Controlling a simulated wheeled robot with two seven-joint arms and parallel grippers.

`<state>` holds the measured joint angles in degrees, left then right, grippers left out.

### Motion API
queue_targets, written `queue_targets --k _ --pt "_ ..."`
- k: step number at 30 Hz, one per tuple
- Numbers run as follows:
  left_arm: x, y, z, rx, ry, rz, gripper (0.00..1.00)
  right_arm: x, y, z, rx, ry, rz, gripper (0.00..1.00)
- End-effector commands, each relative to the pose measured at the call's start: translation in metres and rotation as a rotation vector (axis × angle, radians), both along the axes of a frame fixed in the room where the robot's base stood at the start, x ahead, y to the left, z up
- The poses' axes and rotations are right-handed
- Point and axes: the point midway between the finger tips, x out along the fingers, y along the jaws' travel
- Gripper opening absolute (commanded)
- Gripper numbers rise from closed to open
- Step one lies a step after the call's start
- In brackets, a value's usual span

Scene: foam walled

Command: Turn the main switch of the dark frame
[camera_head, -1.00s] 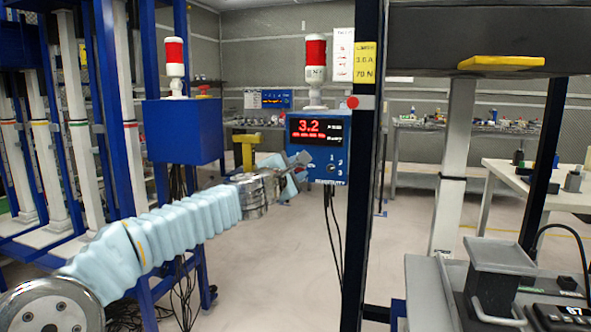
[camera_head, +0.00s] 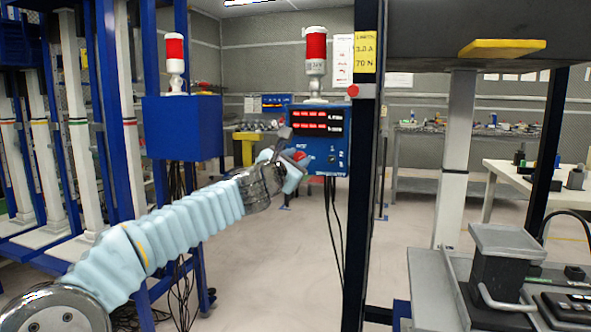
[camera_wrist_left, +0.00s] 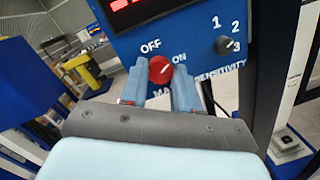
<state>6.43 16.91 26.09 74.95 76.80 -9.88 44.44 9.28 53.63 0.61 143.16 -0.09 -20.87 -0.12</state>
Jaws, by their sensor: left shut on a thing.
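The dark frame's post (camera_head: 362,215) carries a blue control box (camera_head: 340,143) with a red display (camera_head: 320,121) and a red-and-white lamp (camera_head: 315,52) on top. In the left wrist view the red main switch knob (camera_wrist_left: 160,69) sits between the labels OFF and ON, its white mark slanting up right toward ON. My left gripper (camera_head: 297,165) is at the box's lower left, its fingers on either side of the knob. In the left wrist view the gripper (camera_wrist_left: 159,88) is shut on the knob. My right gripper is not in view.
A smaller sensitivity knob (camera_wrist_left: 226,45) with numbers is right of the switch. A red button (camera_head: 353,90) is on the post. A blue frame with another blue box (camera_head: 183,128) stands left. A grey bench (camera_head: 432,275) is at the lower right. The middle floor is clear.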

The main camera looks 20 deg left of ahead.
Motion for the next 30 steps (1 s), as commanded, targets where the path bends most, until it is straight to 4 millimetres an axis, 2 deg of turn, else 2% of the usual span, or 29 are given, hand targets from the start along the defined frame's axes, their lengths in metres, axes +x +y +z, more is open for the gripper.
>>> queue_targets --k 1,15,30 --pt "0.0 -0.001 -0.005 -0.044 0.003 -0.001 0.01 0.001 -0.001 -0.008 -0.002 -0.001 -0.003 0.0" --pt "0.001 -0.002 -0.006 -0.491 0.019 -0.002 0.01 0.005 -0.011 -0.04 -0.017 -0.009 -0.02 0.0" --pt "0.001 -0.003 -0.006 -0.894 0.034 -0.001 0.01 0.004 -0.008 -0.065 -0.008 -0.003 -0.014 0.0"
